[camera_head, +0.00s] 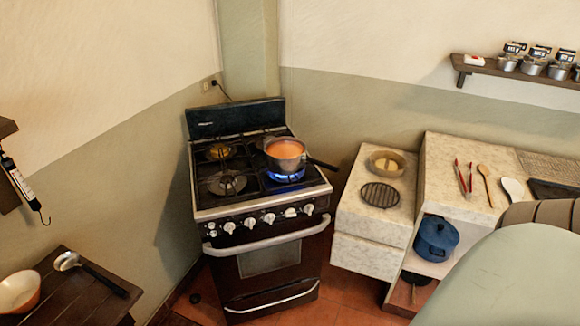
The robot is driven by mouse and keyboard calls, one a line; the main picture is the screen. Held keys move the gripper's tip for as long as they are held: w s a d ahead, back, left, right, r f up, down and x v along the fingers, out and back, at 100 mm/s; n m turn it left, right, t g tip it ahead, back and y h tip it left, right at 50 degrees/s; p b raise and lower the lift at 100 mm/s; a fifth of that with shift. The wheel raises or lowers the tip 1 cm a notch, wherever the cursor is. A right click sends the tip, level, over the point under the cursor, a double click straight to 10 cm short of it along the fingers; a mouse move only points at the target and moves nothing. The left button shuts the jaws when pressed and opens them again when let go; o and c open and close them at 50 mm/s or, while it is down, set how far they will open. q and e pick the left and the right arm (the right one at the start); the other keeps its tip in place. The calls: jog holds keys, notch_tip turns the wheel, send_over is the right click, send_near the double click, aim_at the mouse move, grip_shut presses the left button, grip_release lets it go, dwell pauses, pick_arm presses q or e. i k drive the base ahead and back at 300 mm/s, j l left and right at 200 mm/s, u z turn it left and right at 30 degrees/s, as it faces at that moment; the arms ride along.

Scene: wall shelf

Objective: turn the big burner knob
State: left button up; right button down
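A stove (262,255) stands against the wall in the middle of the view. A row of several white knobs, including a middle knob (269,218), runs along its front panel above the oven handle. I cannot tell which knob belongs to the big burner. A blue flame (287,177) burns under a saucepan (286,150) of orange liquid on the right side of the stovetop. The front left burner (227,183) is bare and shows no flame. Neither of my grippers is in view.
A stone counter (368,225) stands right of the stove, with a round dark trivet (381,194) on top. The saucepan's handle (322,164) points right, past the stove's edge. A wooden table (85,300) stands at lower left. A large pale rounded shape hides the lower right corner.

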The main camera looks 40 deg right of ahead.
aim_at(290, 213)
jog(key=z, duration=1.4)
